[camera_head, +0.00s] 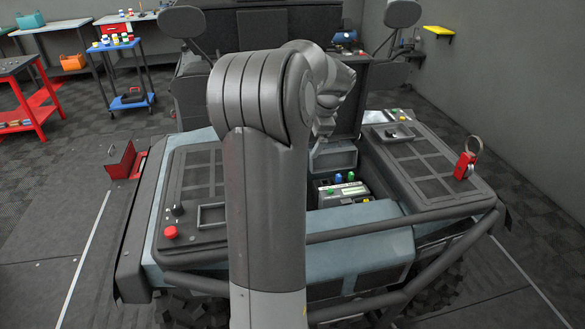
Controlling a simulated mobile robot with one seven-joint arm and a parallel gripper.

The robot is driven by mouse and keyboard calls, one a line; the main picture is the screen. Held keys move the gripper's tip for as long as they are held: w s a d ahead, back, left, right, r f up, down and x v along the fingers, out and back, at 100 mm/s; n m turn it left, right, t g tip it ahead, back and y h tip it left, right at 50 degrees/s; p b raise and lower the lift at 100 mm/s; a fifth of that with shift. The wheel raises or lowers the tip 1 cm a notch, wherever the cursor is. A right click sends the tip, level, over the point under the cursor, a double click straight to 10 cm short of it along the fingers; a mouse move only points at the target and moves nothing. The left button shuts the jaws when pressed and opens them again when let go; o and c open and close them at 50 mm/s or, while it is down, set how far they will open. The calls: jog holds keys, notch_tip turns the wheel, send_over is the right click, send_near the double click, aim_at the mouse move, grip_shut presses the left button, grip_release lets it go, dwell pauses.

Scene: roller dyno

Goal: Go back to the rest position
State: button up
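My grey arm rises through the middle of the head view and bends forward at the top, over the vehicle (375,250). Its last visible links point away from me, above the vehicle's open middle bay. My gripper fingers are hidden behind these links, so I cannot see whether they hold anything. In the bay sits a battery-like box (343,193) with blue and green caps on top. The arm hides part of the vehicle's left panel and of the bay.
A red-handled ring (466,163) stands on the vehicle's right panel. A red knob (171,232) is on the left panel. A red box (120,160) stands open at the left side. A blue cart (125,75) and a red cart (30,95) stand back left.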

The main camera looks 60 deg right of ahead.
jog(key=s+d+x, duration=0.1)
jog(key=d+x, duration=0.1)
jog(key=x, duration=0.8)
jog(key=shift+s+f+m, duration=0.15)
jog(key=shift+f+m, duration=0.25)
jog(key=shift+r, duration=0.1)
